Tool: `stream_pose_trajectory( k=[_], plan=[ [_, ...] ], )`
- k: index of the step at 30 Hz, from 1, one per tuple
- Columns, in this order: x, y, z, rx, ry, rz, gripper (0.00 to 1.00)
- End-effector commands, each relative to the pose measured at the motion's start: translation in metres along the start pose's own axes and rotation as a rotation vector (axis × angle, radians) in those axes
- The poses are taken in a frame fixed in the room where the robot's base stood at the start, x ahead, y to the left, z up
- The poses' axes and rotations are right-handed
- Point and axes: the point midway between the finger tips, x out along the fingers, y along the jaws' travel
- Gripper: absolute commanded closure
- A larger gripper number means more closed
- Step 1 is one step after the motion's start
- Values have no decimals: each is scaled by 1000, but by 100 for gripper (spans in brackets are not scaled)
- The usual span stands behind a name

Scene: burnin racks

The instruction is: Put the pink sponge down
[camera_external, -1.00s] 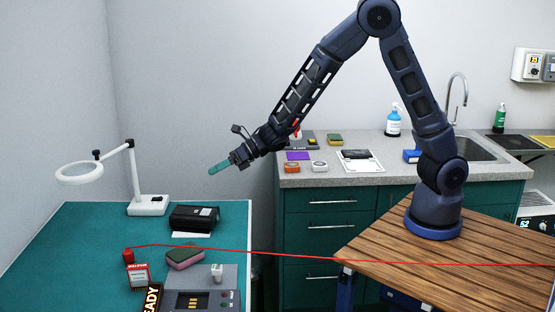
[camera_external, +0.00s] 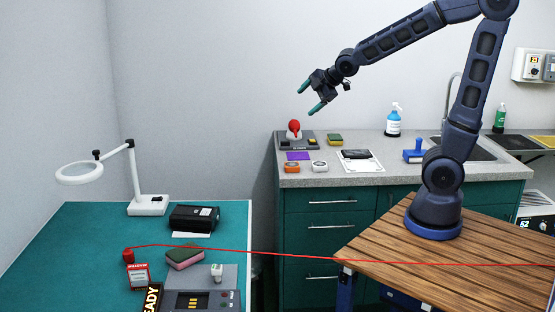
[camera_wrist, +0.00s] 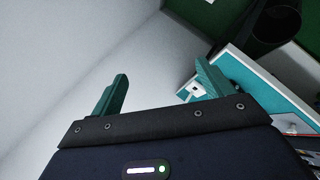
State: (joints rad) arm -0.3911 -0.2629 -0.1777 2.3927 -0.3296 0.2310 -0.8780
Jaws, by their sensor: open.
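The pink sponge (camera_external: 185,258) with a dark green top lies on the teal table (camera_external: 90,235) at the left, behind the grey device. My gripper (camera_external: 307,101) is open and empty, high above the left end of the grey counter, well away from the sponge. In the wrist view my gripper (camera_wrist: 160,85) shows two teal fingers spread wide with nothing between them. I cannot make out the sponge in the wrist view.
Around the sponge are a black box (camera_external: 194,218), a grey device (camera_external: 222,290), a red and white box (camera_external: 138,275) and a magnifier lamp (camera_external: 148,205). A red cord (camera_external: 290,257) crosses from the table to the right. A yellow-green sponge (camera_external: 335,139) lies on the counter.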

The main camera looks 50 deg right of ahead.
Motion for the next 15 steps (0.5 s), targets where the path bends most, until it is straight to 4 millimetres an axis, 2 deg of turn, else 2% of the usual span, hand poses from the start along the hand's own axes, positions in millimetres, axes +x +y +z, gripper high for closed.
stream_pose_trajectory(
  k=[1, 6, 15],
  plan=[
    [-17, -4, 15, 96, -27, -10, 20],
    [-67, -28, 52, 425, -117, -60, 20],
    [-149, -94, 93, 978, -280, -123, 20]
  ],
)
